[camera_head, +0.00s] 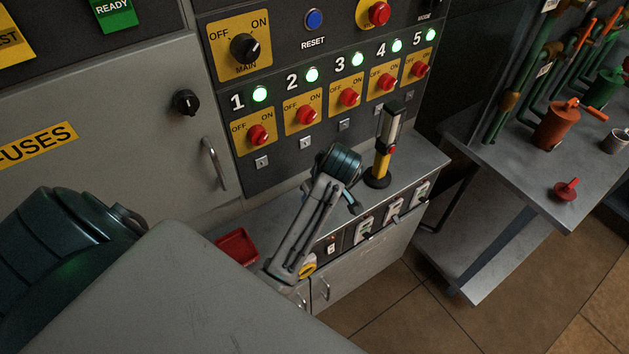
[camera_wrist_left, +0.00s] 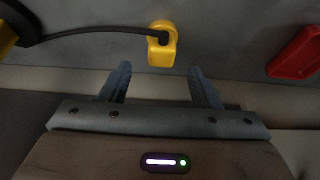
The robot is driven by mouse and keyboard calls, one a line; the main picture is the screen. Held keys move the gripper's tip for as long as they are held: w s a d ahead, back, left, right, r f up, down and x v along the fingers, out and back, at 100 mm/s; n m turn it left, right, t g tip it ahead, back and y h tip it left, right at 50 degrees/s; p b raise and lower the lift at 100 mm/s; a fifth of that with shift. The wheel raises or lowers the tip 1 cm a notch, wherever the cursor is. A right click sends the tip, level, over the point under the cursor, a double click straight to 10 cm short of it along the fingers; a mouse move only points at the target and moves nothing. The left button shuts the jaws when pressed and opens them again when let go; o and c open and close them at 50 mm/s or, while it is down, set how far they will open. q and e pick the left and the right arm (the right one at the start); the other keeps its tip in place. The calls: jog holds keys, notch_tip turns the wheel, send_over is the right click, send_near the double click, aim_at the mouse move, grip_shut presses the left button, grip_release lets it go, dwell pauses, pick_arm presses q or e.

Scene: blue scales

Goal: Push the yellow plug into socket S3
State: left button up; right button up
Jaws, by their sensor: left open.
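The yellow plug (camera_wrist_left: 162,45) lies on the grey bench top in the left wrist view, with a black cable running left from it. My left gripper (camera_wrist_left: 160,80) is open and empty, its two fingers on either side below the plug in the picture, apart from it. In the head view my left gripper (camera_head: 352,204) is over the bench, partly hidden by its own arm, and the plug cannot be made out there. Several sockets (camera_head: 366,230) line the bench's front; their labels are too small to read, so I cannot tell which is S3. My right gripper is out of view.
A yellow-and-black post (camera_head: 382,160) stands right of my left arm. A red tray (camera_head: 237,246) lies left of it. The switch panel (camera_head: 290,165) rises behind the bench. A yellow part (camera_head: 307,268) shows beside my arm; I cannot tell what it is.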

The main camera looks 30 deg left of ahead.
pick_arm(q)
jog(key=shift+f, duration=0.15)
jog(key=p+x, duration=0.2)
jog(key=x, duration=0.2)
jog(key=shift+s+f, duration=0.1)
jog(key=shift+f, duration=0.1)
jog(key=shift+a+f, duration=0.15)
jog(key=shift+f, duration=0.15)
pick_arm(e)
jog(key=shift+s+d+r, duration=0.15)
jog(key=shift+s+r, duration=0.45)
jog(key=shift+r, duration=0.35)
pick_arm(q)
jog(key=c, duration=1)
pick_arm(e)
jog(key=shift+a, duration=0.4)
